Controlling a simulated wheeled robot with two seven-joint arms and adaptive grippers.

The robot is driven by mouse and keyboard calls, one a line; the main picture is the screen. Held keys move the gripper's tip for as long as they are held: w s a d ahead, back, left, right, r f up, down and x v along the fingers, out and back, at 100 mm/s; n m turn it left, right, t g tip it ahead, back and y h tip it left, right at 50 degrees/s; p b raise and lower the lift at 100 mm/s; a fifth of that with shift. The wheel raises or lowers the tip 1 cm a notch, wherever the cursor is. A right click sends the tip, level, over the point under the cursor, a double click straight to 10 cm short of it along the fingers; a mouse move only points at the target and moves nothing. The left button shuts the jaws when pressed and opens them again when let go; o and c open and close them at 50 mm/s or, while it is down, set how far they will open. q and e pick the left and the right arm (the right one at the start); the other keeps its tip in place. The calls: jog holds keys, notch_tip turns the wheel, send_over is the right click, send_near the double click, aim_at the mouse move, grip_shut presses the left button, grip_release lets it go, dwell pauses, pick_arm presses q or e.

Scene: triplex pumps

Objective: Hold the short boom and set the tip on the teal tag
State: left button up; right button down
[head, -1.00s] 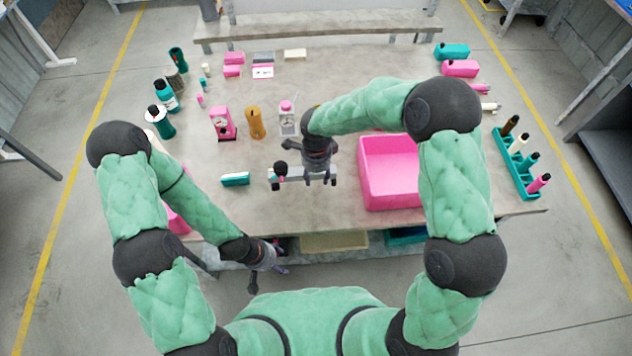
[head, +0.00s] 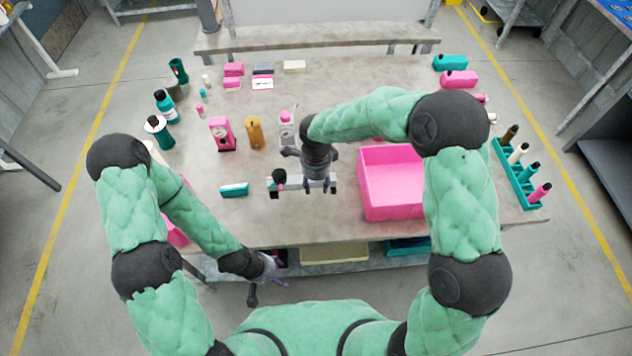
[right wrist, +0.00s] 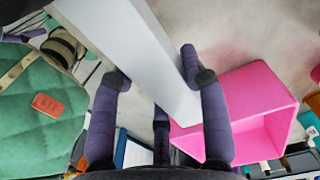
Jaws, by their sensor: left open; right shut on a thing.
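My right gripper (head: 318,182) is shut on a pale grey bar, the short boom (head: 297,186), above the front middle of the table. In the right wrist view the boom (right wrist: 143,50) runs diagonally between the fingers (right wrist: 162,85). A dark round knob and a pink bit show at its left end in the head view. A small teal-and-white piece (head: 234,190) lies left of the boom, apart from it; I cannot tell whether it is the teal tag. My left gripper (head: 266,288) is open and empty at the table's front edge, partly hidden by its own arm.
A pink bin (head: 375,208) stands right of the boom. Behind it are a white-and-pink pump (head: 287,130), an orange one (head: 255,133) and a pink one (head: 221,135). A teal rack (head: 520,178) of bottles stands at the right edge. The table's back middle is mostly clear.

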aim_at(316, 203)
jog(key=shift+f+b, duration=4.05)
jog(key=shift+f, duration=0.55)
